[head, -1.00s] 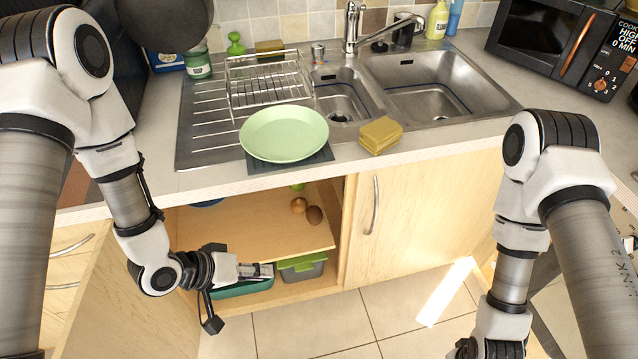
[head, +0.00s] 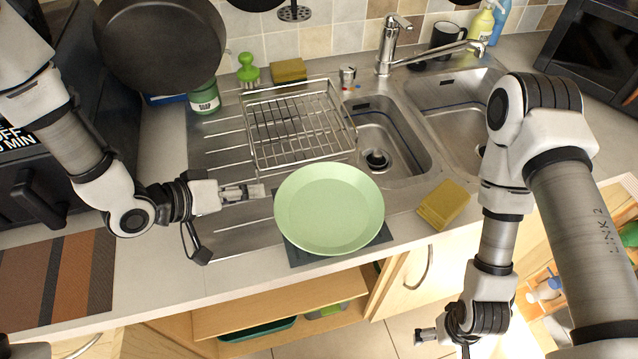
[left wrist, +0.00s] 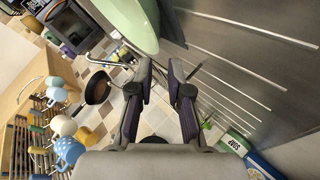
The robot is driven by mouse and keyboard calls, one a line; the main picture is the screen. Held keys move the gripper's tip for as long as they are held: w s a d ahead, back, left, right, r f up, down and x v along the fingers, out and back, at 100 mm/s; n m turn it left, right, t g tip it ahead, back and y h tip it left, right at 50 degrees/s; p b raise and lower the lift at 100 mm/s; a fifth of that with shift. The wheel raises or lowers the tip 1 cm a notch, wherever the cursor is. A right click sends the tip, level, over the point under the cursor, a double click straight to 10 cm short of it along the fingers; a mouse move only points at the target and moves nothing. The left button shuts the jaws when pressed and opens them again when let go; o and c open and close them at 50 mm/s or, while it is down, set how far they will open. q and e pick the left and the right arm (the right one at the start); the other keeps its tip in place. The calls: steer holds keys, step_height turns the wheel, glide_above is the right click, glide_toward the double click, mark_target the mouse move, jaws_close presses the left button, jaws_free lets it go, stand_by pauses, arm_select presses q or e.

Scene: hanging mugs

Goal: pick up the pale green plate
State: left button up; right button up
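The pale green plate (head: 329,208) rests at the counter's front edge, on a dark mat (head: 302,257) and in front of the sink. My left gripper (head: 258,191) is just left of the plate, its fingers pointing at the rim, and holds nothing. In the left wrist view the left gripper's fingers (left wrist: 160,70) stand apart, with part of the plate (left wrist: 130,22) above them. My right gripper (head: 420,336) is low at the bottom of the head view, in front of the cabinet and away from the plate; its finger opening is unclear.
A wire dish rack (head: 297,125) stands behind the plate. A yellow sponge (head: 442,205) lies to its right. The faucet (head: 395,45) and sink basins are behind. A dark pan (head: 160,45) hangs at the upper left. The drainboard left of the plate is clear.

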mark_target(282, 191)
arm_select(q)
steer(key=d, duration=0.3)
steer(key=shift+w+f+p, duration=0.15)
steer(key=shift+f+p, duration=0.15)
steer(key=shift+f, duration=0.05)
steer(key=x, duration=0.3)
steer(key=p+x, duration=0.1)
steer(key=shift+w+a+f, duration=0.2)
steer(key=shift+w+a, duration=0.05)
steer(key=shift+w, duration=0.25)
steer(key=shift+w+d+f, duration=0.1)
steer(key=shift+w+f, duration=0.05)
steer(key=shift+s+d, duration=0.1)
steer(key=shift+s, duration=0.15)
steer(key=shift+c, duration=0.3)
jaws_close()
arm_select(e)
steer(key=shift+s+d+r, duration=0.1)
steer(key=shift+s+r, duration=0.1)
steer(key=shift+r, duration=0.3)
steer(key=shift+s+d+r, duration=0.1)
steer(key=shift+s+r, duration=0.1)
steer(key=shift+r, duration=0.25)
